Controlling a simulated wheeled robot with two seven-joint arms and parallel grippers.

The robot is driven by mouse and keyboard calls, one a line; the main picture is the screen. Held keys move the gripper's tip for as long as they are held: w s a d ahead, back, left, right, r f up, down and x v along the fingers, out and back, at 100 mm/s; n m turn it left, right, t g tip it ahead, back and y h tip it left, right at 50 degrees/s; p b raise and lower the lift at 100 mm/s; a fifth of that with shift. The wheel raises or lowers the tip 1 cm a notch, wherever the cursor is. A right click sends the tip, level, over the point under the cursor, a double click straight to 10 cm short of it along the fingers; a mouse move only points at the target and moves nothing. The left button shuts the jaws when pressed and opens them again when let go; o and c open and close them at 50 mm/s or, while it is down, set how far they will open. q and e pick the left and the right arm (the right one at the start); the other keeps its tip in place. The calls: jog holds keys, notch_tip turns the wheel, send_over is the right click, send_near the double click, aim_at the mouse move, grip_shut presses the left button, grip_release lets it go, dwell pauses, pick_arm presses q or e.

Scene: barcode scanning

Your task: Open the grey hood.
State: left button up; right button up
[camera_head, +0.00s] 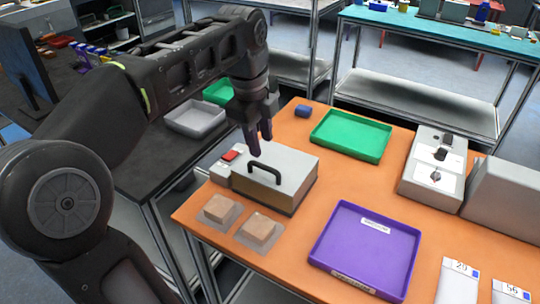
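The grey hood (295,181) is a box-shaped cover with a black arched handle (266,168) on its top, standing on the orange table (290,252). It looks closed; its inside is hidden. My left gripper (260,146) points down just above and behind the handle, apart from it as far as I can tell. Its two dark fingers show a gap between them, with nothing seen in it. My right gripper is out of view.
A red button (230,155) sits left of the hood. Two small tan boxes (258,228) lie in front of it. A purple tray (363,250) and a green tray (351,135) lie to the right. A white device (432,178) stands further right.

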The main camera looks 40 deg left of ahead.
aim_at(266, 166)
pick_arm(q)
jog(key=shift+f, duration=0.1)
jog(key=f, duration=0.2)
jog(key=w+f, duration=0.1)
jog(key=f, duration=0.4)
jog(key=shift+w+a+f, duration=0.1)
jog(key=shift+w+f, duration=0.15)
jog(key=shift+c, duration=0.4)
grip_shut()
dwell(0.9)
